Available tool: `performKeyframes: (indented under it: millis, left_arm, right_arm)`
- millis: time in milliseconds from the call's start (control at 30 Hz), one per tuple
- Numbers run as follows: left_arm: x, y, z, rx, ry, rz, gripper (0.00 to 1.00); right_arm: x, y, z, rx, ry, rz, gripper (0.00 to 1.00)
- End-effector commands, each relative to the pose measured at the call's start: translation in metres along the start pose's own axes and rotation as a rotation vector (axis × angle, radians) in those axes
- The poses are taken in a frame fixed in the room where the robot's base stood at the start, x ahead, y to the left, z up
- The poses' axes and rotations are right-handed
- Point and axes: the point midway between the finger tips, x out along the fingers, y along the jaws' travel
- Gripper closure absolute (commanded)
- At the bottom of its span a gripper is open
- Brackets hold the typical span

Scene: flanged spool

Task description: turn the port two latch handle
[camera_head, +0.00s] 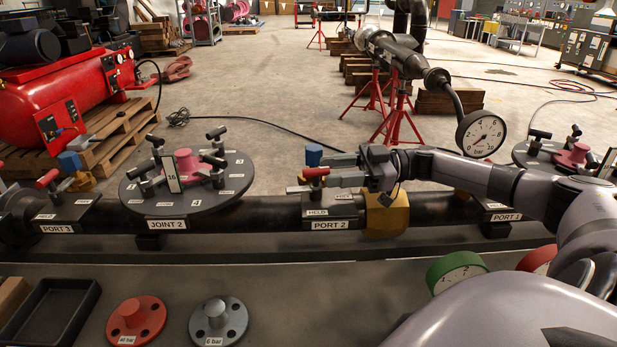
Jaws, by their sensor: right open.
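The port two latch handle (316,172) is a short red grip above the black block labelled PORT 2 (328,225), beside a blue cap (313,155). My right gripper (329,171) reaches in from the right, level, with its fingers pointing left. Its jaws are open and its fingertips are at the red handle. I cannot tell whether they touch it. The fingers partly hide the latch behind them. My left gripper is not in view.
A yellow fitting (386,214) sits on the black pipe right of port 2. The round JOINT 2 flange (187,182) with upright clamp handles stands to the left. A pressure gauge (481,134) rises behind my right arm. Discs and a black tray (52,312) lie in front.

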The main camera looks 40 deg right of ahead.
Motion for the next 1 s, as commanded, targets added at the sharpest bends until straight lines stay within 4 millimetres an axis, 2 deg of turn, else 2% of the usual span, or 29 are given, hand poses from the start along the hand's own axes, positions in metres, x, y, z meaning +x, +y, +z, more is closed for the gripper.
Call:
performKeyframes:
  millis: [100, 300, 467, 700, 833, 1000]
  left_arm:
    - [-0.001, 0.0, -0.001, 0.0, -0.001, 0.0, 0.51]
    - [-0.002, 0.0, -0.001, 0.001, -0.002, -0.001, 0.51]
    - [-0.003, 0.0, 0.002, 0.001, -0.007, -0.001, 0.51]
    - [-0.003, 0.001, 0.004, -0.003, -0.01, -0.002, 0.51]
    - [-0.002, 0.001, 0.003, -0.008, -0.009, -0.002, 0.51]
    - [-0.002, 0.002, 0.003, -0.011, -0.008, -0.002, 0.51]
  right_arm:
    - [0.021, 0.0, -0.003, -0.004, 0.007, -0.003, 0.56]
    - [0.047, 0.0, -0.002, -0.003, 0.004, -0.002, 0.56]
    - [0.056, -0.001, -0.001, -0.003, 0.001, -0.002, 0.56]
    - [0.057, -0.001, -0.001, -0.003, 0.0, -0.001, 0.56]
    - [0.056, -0.001, -0.001, -0.003, 0.0, -0.001, 0.98]
    - [0.056, -0.001, -0.001, -0.003, 0.001, -0.004, 1.0]
